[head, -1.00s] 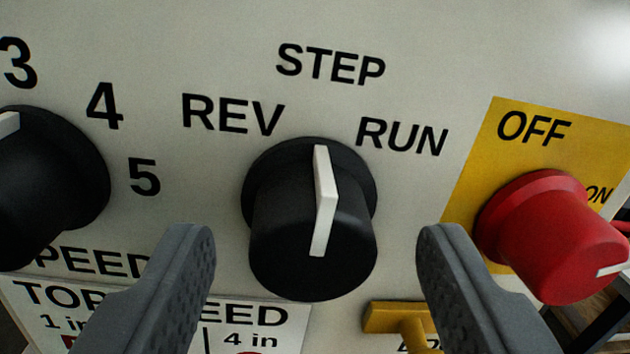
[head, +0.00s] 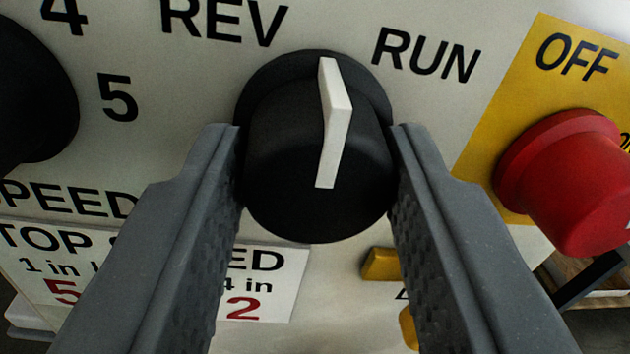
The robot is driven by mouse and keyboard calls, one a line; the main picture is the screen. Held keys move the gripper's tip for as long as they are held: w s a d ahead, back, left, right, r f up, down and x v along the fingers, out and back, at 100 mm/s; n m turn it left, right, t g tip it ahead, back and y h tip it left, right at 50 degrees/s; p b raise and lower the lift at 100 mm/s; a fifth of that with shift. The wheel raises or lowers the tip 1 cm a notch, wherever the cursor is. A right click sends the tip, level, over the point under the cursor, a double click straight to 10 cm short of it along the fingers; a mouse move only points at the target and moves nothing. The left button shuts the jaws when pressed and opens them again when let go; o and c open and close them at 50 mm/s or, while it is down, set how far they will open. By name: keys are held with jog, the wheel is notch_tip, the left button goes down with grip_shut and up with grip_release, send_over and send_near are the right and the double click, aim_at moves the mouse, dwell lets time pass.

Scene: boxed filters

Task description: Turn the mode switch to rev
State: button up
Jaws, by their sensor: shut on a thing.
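The mode switch (head: 280,165) is a black round knob with a white pointer bar, in the middle of the head view. Its pointer stands nearly upright, pointing up between the REV label (head: 225,20) at upper left and the RUN label (head: 427,54) at upper right. The STEP label is out of the frame now. My gripper (head: 317,140) has one grey finger on each side of the knob and is shut on it. The knob's far side and base are partly hidden.
A red knob (head: 562,180) on a yellow plate (head: 500,130) marked OFF is close on the right. A black speed knob (head: 30,95) is at the left edge. A yellow part (head: 381,265) sits below the switch, partly behind my right finger.

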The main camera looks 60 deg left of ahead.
jog(key=n+b, duration=0.1)
jog(key=n, duration=0.4)
jog(key=shift+d+b, duration=0.1)
jog(key=shift+b, duration=0.25)
jog(key=shift+w+n+y+b, duration=0.1)
jog(key=shift+n+y+b, duration=0.2)
jog(key=shift+n+b, duration=1.05)
jog(key=shift+n+p, duration=0.4)
jog(key=shift+n, duration=0.15)
jog(key=o, duration=1)
jog(key=p+v, duration=0.2)
jog(key=v, duration=1.2)
jog(key=shift+p, duration=0.35)
